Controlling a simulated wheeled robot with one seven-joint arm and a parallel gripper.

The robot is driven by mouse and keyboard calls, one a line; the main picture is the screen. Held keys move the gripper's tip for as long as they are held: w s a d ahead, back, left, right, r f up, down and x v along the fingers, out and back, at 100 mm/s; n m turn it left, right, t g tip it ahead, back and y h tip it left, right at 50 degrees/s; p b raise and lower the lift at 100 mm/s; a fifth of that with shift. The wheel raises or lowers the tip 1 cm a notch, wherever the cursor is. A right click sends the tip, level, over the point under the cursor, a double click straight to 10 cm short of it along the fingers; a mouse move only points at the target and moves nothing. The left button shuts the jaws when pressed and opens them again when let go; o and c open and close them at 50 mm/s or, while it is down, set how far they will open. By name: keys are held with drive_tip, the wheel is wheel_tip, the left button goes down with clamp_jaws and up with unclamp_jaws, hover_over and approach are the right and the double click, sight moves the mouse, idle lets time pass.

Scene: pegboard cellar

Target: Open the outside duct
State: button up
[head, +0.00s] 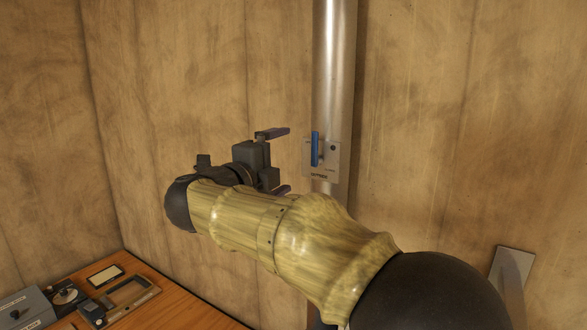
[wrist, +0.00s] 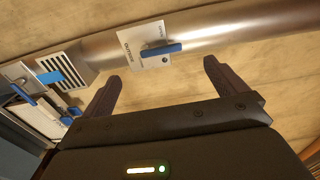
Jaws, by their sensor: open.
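The outside duct is a shiny vertical metal pipe (head: 335,60) on the back wall in the head view. A pale plate (head: 329,160) marked "OUTSIDE" is on it, with a blue lever (head: 315,149) standing upright at its left side. In the wrist view the plate (wrist: 137,50) and blue lever (wrist: 161,50) lie ahead, between and beyond the fingertips. My gripper (head: 284,162) is open and empty, left of the lever and apart from it. Its two fingers also show in the wrist view (wrist: 160,73).
A vent grille (wrist: 62,67) and other blue-handled plates (wrist: 22,82) are at left in the wrist view. A wooden bench (head: 150,308) with a grey box (head: 25,308) and a tray (head: 132,298) is at lower left. A light panel (head: 514,270) is at lower right.

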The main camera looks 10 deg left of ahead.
drive_tip(key=b+v, duration=0.2)
drive_tip(key=v, duration=0.4)
drive_tip(key=shift+s, duration=0.2)
